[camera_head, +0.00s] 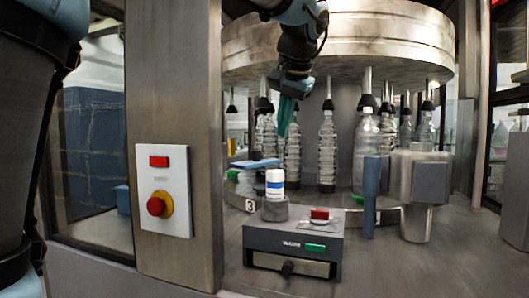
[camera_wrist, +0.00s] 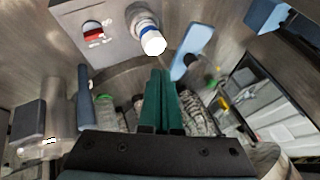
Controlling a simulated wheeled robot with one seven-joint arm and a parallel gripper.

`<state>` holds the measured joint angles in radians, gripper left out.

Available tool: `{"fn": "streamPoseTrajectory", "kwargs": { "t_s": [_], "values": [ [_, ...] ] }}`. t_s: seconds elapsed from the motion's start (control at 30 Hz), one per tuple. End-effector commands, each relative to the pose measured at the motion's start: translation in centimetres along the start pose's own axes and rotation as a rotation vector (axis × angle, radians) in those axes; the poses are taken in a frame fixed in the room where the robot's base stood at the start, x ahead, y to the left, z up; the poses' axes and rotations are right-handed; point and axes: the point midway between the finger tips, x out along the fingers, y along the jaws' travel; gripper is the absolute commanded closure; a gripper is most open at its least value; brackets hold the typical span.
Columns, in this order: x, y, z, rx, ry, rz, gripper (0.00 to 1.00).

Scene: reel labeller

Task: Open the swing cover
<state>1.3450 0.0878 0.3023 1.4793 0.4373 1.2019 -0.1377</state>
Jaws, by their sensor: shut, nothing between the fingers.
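My gripper (camera_head: 284,130) hangs below my wrist, in front of the bottles on the round machine. In the wrist view its green fingers (camera_wrist: 162,75) are together with nothing between them. I cannot tell for sure which part is the swing cover. A flat light-blue flap (camera_head: 255,163) lies behind the white bottle; it also shows in the wrist view (camera_wrist: 193,50), just beyond the fingertips and apart from them. An upright blue-grey plate (camera_head: 371,190) stands right of the grey labeller box (camera_head: 258,243). It shows left of my fingers in the wrist view (camera_wrist: 85,88).
A white bottle with a blue band (camera_head: 275,184) stands on a round holder on the box, beside a red button (camera_head: 320,214). A metal cylinder with a grey block (camera_head: 430,183) stands at right. A panel with a red stop button (camera_head: 156,206) is on the left post. The right bench is clear.

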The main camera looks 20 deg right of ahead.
Motion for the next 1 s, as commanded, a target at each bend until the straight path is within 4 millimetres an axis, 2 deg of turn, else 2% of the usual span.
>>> {"fn": "streamPoseTrajectory", "kwargs": {
  "t_s": [0.4, 0.6, 1.0],
  "values": [
    [8.3, -0.1, 0.0, 0.001, -0.004, 0.001, 1.0],
    [9.7, -2.5, 0.2, -0.001, -0.002, 0.001, 1.0],
    [10.5, -3.2, 0.3, 0.001, 0.002, 0.002, 1.0]
  ]
}}
